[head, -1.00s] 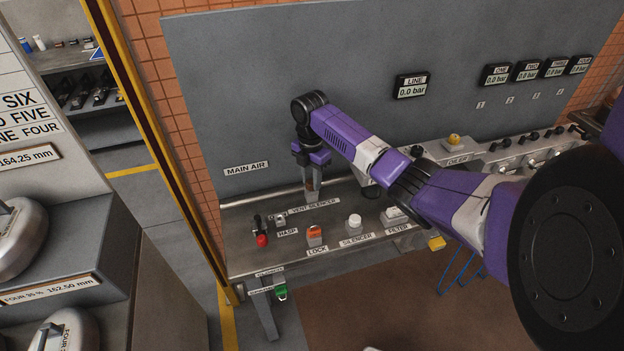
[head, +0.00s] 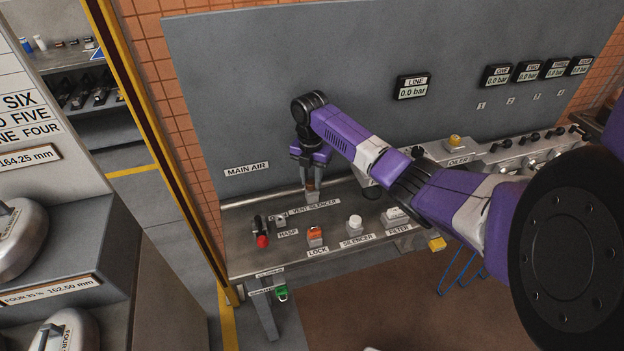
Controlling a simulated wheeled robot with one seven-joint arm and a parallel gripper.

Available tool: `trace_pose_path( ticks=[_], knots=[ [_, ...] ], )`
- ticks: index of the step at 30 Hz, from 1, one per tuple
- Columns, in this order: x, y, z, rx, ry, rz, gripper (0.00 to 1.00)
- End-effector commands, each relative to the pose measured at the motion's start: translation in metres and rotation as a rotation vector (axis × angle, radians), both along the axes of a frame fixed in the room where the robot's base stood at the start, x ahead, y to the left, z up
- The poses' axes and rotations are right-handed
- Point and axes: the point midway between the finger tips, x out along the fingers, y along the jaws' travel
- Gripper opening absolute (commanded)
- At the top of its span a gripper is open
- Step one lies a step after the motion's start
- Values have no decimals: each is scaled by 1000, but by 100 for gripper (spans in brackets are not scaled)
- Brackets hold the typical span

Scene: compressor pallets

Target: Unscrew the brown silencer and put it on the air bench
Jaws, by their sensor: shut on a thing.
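My gripper (head: 310,186) points down over the back left of the air bench, just behind the vent silencer label (head: 315,207). It is shut on the brown silencer (head: 310,186), of which only a small brownish part shows between the fingertips. I cannot tell whether the silencer is still on its thread. The air bench (head: 372,212) is a grey metal top below a grey back panel. A white-capped part (head: 355,222) stands by the silencer label on the bench.
A red-handled valve (head: 262,238), an orange lock (head: 315,234) and a filter part (head: 396,214) stand along the bench front. The line gauge (head: 412,87) reads 0.0 bar. Small bare patches of bench lie between these parts.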

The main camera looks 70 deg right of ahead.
Motion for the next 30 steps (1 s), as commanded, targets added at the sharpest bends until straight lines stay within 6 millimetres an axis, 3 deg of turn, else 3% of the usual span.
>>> trace_pose_path(
  ticks=[1, 11, 12, 15, 16, 25, 30],
  knots=[
    [8, -2, 7, -13, -26, 5, 0],
    [6, -1, 4, -12, -26, 5, 0],
    [6, -1, 4, -12, -26, 4, 33],
    [4, -1, 3, -10, -23, 3, 52],
    [4, 0, 3, -9, -22, 3, 54],
    [2, 0, 0, -5, -16, -19, 54],
    [0, 0, -1, -4, -13, -202, 54]
  ],
)
